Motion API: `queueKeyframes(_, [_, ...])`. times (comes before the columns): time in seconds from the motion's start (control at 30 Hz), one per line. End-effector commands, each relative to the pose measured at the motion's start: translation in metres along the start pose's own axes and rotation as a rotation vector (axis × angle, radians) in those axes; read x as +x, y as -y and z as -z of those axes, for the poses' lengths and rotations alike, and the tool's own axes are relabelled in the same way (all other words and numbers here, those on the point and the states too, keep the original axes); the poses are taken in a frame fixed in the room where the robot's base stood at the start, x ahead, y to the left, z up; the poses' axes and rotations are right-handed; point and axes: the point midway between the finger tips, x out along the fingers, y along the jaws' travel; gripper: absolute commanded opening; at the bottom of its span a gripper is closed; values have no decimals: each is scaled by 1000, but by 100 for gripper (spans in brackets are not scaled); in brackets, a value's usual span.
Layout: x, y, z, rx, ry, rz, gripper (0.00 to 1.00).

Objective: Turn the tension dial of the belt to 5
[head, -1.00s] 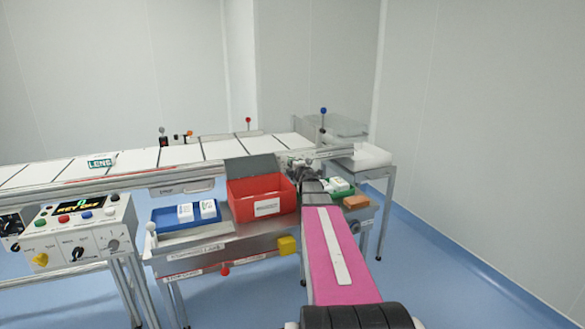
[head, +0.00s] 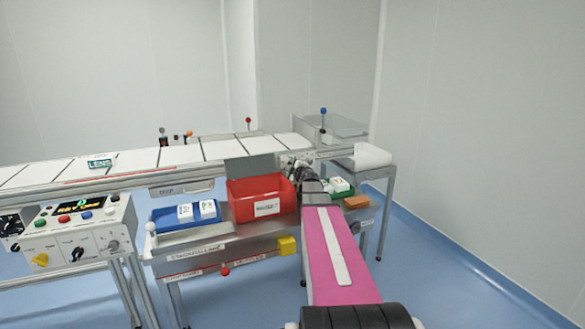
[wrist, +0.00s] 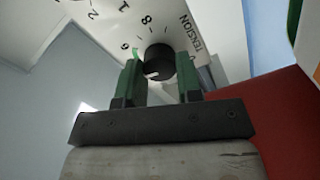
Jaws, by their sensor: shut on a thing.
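The tension dial (wrist: 159,60) is a round black knob on a white panel, with a scale around it and the word TENSION (wrist: 190,33) beside it. A pale mark shows on the knob's lower left edge. A small green mark sits on the scale near a numeral that looks like 6; I cannot tell the exact setting. My gripper (wrist: 162,80) has its two green fingers on either side of the knob, shut on it. In the head view my gripper (head: 298,170) is at the right end of the belt (head: 222,149); the dial is hidden there.
A red bin (head: 262,190) stands just left of my gripper, with a blue tray (head: 170,217) farther left. A green tray (head: 344,190) and an orange block (head: 356,202) lie close on the right. A control box (head: 70,230) stands at far left.

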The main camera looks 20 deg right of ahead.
Motion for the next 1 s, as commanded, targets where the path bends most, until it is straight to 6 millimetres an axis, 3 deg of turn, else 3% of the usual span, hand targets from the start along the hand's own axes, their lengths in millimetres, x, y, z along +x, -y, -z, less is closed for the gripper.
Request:
queueKeyframes(0.2, [-1,1,0,-1,1,1,9])
queueKeyframes(0.23, [-1,1,0,-1,1,1,39])
queueKeyframes(0.3, [-1,1,0,-1,1,1,58])
queueKeyframes(0.73, [-7,0,0,-1,0,0,58])
queueKeyframes(1.0, [-45,0,1,-1,2,0,58])
